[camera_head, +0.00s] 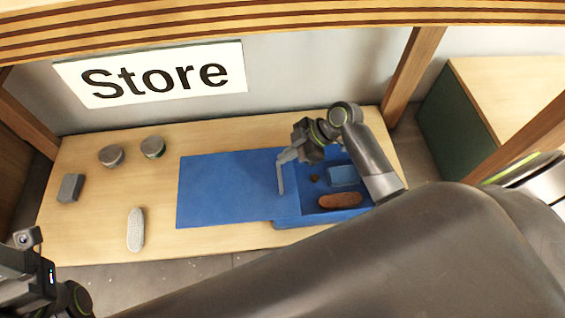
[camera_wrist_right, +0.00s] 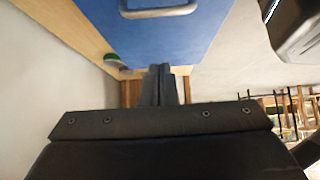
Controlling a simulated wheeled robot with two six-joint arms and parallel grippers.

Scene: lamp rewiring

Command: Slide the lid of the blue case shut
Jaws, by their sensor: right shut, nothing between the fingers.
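The blue case (camera_head: 297,222) stands on the wooden table, its right part open. Its flat blue lid (camera_head: 222,190) is slid out to the left and covers the case's left side. Inside the open part are a brown oblong item (camera_head: 340,200), a blue block (camera_head: 343,175) and a small brown round thing (camera_head: 314,178). My right gripper (camera_head: 281,190) is shut and empty, fingers pointing down by the lid's right edge; I cannot tell if they touch it. In the right wrist view, the fingers (camera_wrist_right: 160,84) are close to a blue surface (camera_wrist_right: 170,40) with a grey handle (camera_wrist_right: 160,9). My left gripper (camera_head: 22,265) is at the lower left, far from the case, fingers unclear.
Two round grey tins (camera_head: 111,156) (camera_head: 153,147), a dark grey block (camera_head: 71,187) and a pale speckled oblong item (camera_head: 135,229) lie on the table left of the lid. Wooden posts (camera_head: 412,66) frame the table. A "Store" sign (camera_head: 155,74) hangs on the back wall.

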